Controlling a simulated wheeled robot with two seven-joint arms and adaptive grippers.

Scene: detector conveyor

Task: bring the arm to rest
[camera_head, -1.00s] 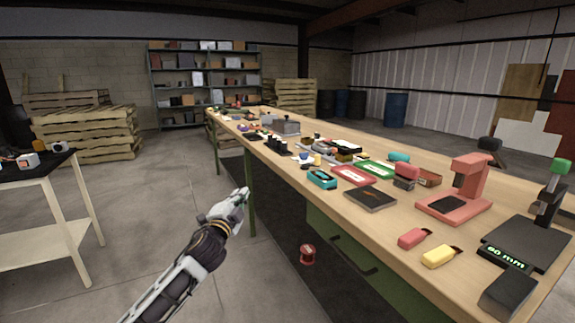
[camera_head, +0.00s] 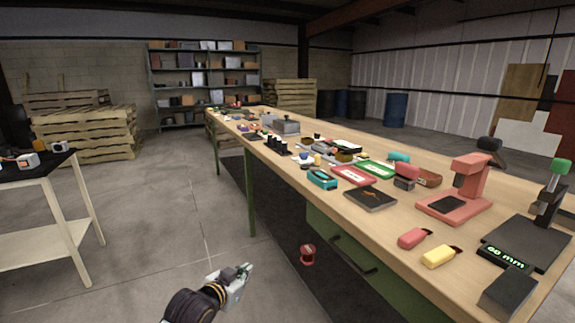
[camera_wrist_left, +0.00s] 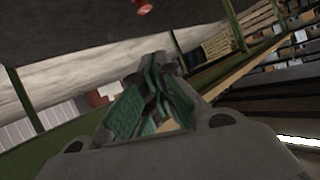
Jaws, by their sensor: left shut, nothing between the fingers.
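My left gripper (camera_head: 243,272) is low in the head view, below the level of the bench top and in front of the bench's dark side. It is shut and empty. The left wrist view shows its two green-padded fingers (camera_wrist_left: 155,95) together, with nothing held between them. My left arm enters from the bottom edge of the head view. My right gripper is not in view.
The long wooden bench (camera_head: 400,222) holds several tools, red and green trays and a red press (camera_head: 458,190). A red spool-like object (camera_head: 307,254) is by the bench's side. A small table (camera_head: 45,240) stands left. Open concrete floor lies between them.

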